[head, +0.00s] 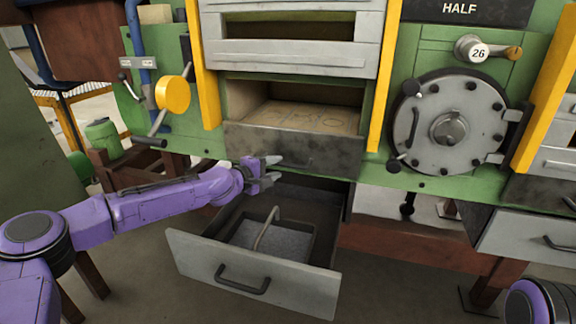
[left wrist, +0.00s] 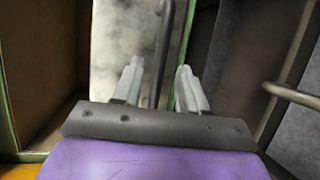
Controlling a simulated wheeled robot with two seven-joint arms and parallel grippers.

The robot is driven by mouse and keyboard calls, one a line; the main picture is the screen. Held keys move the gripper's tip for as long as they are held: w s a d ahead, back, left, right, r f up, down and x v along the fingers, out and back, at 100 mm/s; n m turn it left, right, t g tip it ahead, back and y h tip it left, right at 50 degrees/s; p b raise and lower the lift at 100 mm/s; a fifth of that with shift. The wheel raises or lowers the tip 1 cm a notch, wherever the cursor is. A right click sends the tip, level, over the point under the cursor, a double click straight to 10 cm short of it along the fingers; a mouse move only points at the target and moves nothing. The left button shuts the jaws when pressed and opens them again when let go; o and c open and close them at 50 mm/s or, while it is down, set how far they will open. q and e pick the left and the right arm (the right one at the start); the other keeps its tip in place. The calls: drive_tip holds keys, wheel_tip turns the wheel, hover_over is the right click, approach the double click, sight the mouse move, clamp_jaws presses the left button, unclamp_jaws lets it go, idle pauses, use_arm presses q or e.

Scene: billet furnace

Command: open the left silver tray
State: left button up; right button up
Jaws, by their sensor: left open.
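The left silver tray (head: 205,259) is a drawer under the furnace, and it stands pulled out in the head view. Its front has a dark bar handle (head: 242,280). A smaller grey box (head: 262,243) with an upright curved handle sits inside it. My left gripper (head: 275,169) is open above the back of the tray, in front of a dark grey panel (head: 325,151), away from the tray's handle. In the left wrist view my left gripper (left wrist: 160,78) has a dark bar (left wrist: 163,50) showing between its fingers; contact cannot be told. My right gripper is outside the view.
An open furnace slot (head: 310,107) lies above the dark panel. A round grey door (head: 447,128) and another silver drawer (head: 530,238) are to the right. Yellow posts (head: 203,70) flank the slot. The floor before the open tray is bare.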

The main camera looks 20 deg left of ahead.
sight(283, 165)
use_arm(q)
drive_tip(key=x, duration=0.5)
drive_tip(key=shift+d, duration=0.1)
drive_tip(key=shift+c, duration=0.2)
drive_tip(key=shift+s, duration=0.1)
clamp_jaws()
